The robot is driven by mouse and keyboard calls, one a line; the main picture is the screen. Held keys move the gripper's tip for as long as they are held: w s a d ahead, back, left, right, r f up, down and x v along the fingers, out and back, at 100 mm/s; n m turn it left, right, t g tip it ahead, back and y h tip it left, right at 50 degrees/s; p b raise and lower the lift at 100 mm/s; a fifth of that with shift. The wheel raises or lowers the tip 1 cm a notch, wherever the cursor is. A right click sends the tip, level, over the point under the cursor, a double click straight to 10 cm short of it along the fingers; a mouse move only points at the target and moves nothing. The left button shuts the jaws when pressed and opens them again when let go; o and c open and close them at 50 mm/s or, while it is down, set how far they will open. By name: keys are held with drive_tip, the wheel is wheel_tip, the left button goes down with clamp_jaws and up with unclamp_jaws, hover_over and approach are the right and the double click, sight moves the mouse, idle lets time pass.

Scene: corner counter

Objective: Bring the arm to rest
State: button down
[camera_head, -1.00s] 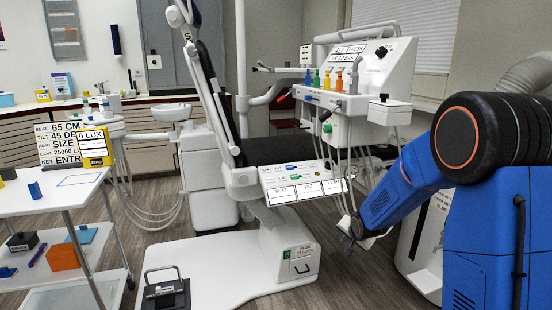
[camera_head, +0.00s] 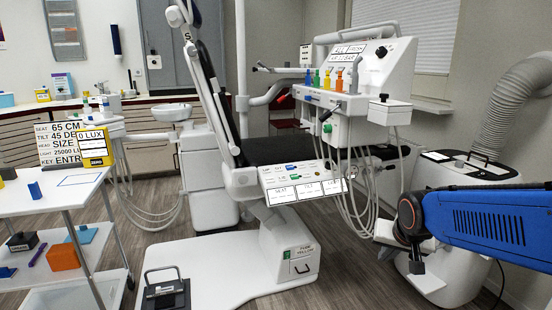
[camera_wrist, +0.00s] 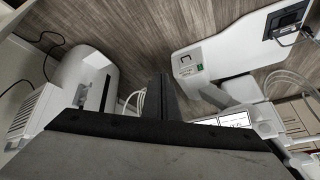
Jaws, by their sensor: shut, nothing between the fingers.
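My arm, blue with a dark wrist joint, reaches in from the right edge in the head view. My gripper (camera_head: 416,266) hangs at its end, pointing down, in front of a white floor unit at the right. In the wrist view my gripper (camera_wrist: 162,82) shows as two dark fingers pressed together with nothing between them. Below them is bare wood floor.
The dental chair's white base (camera_head: 225,268) stands left of the arm, with a foot pedal (camera_head: 165,292) on it. The white floor unit (camera_head: 462,262) with a grey hose is close behind the gripper. A trolley (camera_head: 50,197) stands far left. Instrument hoses hang from the delivery unit (camera_head: 360,85).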

drive_tip(key=s+r+n+g, duration=0.1)
drive_tip(key=s+n, duration=0.2)
drive_tip(key=s, duration=1.7)
drive_tip(key=shift+s+a+r+n, duration=0.15)
drive_tip(key=shift+s+a+n, duration=0.1)
drive_tip(key=shift+s+n, duration=0.05)
